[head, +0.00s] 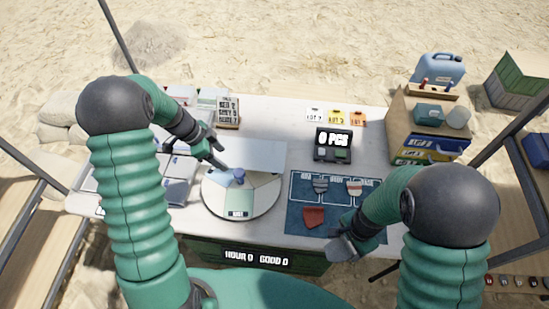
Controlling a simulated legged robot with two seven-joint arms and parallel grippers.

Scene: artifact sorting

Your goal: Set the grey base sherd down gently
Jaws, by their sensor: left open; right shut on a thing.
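My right gripper (345,242) is low over the near edge of the blue mat (297,220), shut on a grey piece (341,248), which I take for the grey base sherd. Gripper and forearm hide much of it, and I cannot tell whether it touches the mat. A striped grey sherd (320,184), a striped pale sherd (354,187) and a red sherd (314,217) lie on the mat. My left gripper (228,171) is open over the round turntable (212,203), close beside a small blue-grey thing (239,176).
White, yellow and orange lot cards (337,117) lie at the back. Stacked crates (425,135) stand at the right, pale trays (172,170) at the left.

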